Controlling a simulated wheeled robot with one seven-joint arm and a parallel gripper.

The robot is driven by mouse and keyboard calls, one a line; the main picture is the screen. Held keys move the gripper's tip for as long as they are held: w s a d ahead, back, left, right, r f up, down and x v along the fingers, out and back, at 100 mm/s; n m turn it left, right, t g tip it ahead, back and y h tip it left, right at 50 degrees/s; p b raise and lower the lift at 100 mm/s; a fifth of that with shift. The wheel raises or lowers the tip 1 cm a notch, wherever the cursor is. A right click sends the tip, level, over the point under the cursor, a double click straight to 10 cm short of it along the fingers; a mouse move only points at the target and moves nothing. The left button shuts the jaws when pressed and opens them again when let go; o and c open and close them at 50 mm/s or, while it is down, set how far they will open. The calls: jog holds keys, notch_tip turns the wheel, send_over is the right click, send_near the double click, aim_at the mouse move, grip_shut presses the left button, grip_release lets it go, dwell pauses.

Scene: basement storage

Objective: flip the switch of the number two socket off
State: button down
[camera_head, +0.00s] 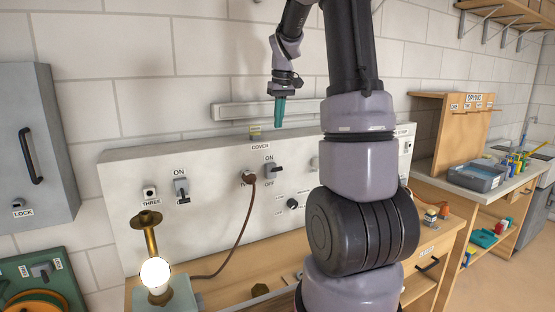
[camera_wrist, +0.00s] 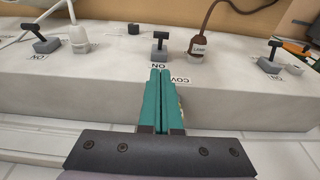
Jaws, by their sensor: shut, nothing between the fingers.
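The middle switch (camera_head: 273,169) is a grey block with a black lever on the pale board, with ON above it and OFF below. It shows upside down in the wrist view (camera_wrist: 160,45). I cannot tell its position clearly. Beside it, a brown plug (camera_head: 248,176) sits in a socket whose number label is mostly hidden; in the wrist view the plug (camera_wrist: 197,46) carries a LAMP tag. My gripper (camera_head: 279,112), with green fingers, is shut and empty above the board's top edge, apart from the switch. Its fingers (camera_wrist: 160,100) point toward the switch in the wrist view.
The left switch (camera_head: 182,188) stands beside an empty socket (camera_head: 150,192) labelled THREE. A lit lamp (camera_head: 156,274) stands on the wooden bench, joined to the brown cord (camera_head: 239,235). A white plug (camera_wrist: 80,40) and another switch (camera_wrist: 45,42) show in the wrist view. My arm hides the board's right part.

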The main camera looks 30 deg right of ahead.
send_near(274, 171)
jog(key=f, duration=0.1)
jog(key=w+d+f, duration=0.1)
jog(key=f, duration=0.1)
jog(key=w+f, duration=0.1)
jog(key=f, duration=0.1)
jog(key=shift+w+d+f, duration=0.1)
jog(key=shift+w+d, duration=0.1)
jog(key=shift+d, duration=0.15)
jog(key=shift+s+f, duration=0.1)
jog(key=shift+f, duration=0.1)
